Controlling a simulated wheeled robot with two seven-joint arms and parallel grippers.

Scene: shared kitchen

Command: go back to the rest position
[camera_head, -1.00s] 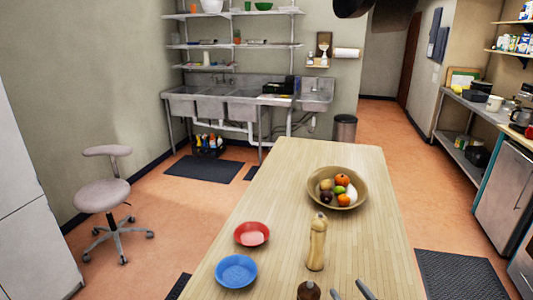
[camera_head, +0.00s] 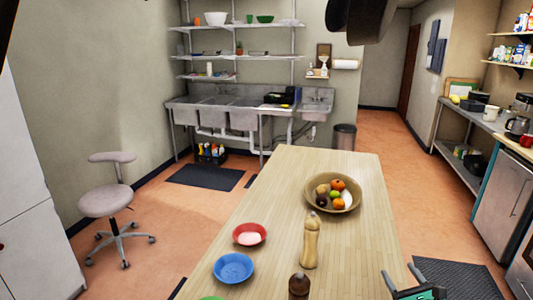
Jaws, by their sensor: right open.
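My right gripper (camera_head: 401,276) is at the bottom right of the head view, by the right edge of the wooden table (camera_head: 270,215). Its two dark fingers are apart with nothing between them. It is apart from the brown-capped bottle (camera_head: 298,287) and the pale wooden mill (camera_head: 310,240), which stand upright to its left. The rest of my right arm is mostly cut off by the frame. My left gripper is not in view.
A brown fruit bowl (camera_head: 350,205), a red bowl (camera_head: 250,234) and a blue bowl (camera_head: 234,268) rest on the table. A stool (camera_head: 106,201) stands at left. Dark hanging cookware (camera_head: 372,22) is overhead. A counter (camera_head: 476,116) runs along the right.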

